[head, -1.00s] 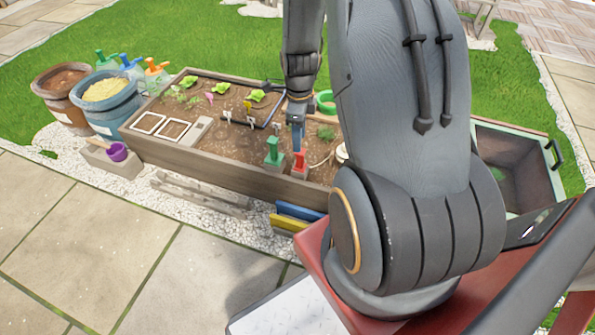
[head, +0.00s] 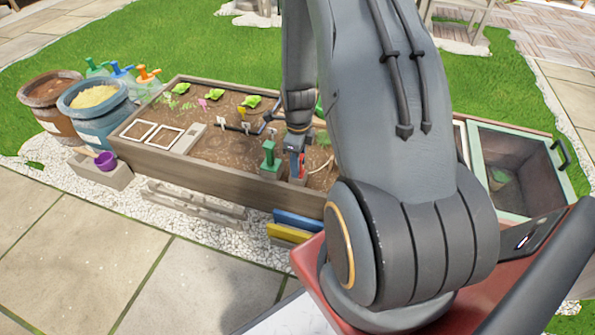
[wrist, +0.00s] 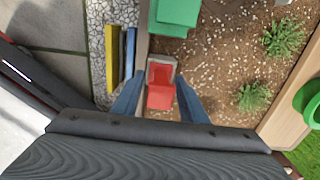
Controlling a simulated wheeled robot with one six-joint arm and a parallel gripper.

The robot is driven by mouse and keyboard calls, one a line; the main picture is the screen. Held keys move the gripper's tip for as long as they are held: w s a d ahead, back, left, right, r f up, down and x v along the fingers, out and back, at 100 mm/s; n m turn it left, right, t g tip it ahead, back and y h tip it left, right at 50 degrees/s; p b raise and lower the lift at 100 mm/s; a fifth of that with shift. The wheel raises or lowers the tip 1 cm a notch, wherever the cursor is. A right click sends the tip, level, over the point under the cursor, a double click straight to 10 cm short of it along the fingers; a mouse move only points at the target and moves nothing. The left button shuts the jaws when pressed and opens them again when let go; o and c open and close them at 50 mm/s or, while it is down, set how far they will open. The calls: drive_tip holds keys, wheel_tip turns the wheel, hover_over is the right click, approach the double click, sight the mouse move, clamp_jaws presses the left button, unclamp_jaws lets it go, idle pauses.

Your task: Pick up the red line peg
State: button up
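The red line peg (head: 300,165) stands on a small pale block at the near edge of the planter bed. In the wrist view the red peg (wrist: 160,92) lies between the two blue fingers of my gripper (wrist: 160,100), with a gap on each side. My gripper (head: 295,143) is open and points down over the peg in the head view. Its fingers partly hide the peg there. How far the fingertips reach down beside the peg is hard to tell.
Blue (head: 298,221) and yellow (head: 289,234) bars sit outside the wooden planter (head: 190,170).

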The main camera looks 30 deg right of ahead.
drive_tip(key=c, duration=0.8)
drive_tip(key=shift+o, duration=0.2)
drive_tip(key=shift+r, duration=0.1)
